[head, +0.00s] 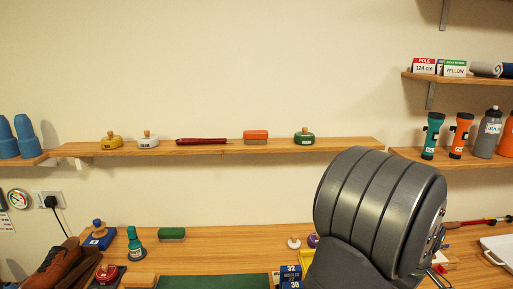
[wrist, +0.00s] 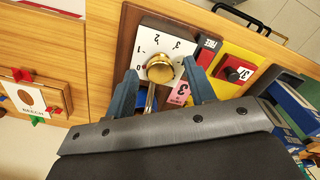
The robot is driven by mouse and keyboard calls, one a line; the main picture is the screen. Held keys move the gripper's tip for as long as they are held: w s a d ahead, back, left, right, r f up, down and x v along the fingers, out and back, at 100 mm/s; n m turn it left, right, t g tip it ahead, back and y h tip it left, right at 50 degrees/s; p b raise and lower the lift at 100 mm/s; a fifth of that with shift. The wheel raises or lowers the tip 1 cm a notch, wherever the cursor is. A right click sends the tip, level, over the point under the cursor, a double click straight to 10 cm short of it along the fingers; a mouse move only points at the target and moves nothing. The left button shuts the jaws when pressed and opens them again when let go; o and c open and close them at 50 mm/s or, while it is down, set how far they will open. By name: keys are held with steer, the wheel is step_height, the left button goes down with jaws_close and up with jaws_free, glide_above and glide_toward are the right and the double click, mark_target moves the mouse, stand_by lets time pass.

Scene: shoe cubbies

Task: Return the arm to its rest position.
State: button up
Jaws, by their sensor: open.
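My gripper (wrist: 161,70) shows in the wrist view with its two blue-grey fingers spread apart. It is open, with nothing clasped between the fingers. A brass knob (wrist: 160,69) on a white numbered dial (wrist: 146,48) appears between and just beyond the fingertips. I cannot tell how far the knob is from the fingers, and no contact is visible. The dial sits on a dark brown wooden base (wrist: 127,32). In the head view my large grey arm link fills the lower right, and my gripper is not visible there.
Blue boxes (wrist: 297,108) stand at the right. A wall shelf (head: 230,147) holds stamps and brushes. Torches (head: 432,136) and bottles stand on the right shelf. A green mat (head: 215,282) lies on the bench.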

steer(key=m, duration=1.5)
stand_by(0.4)
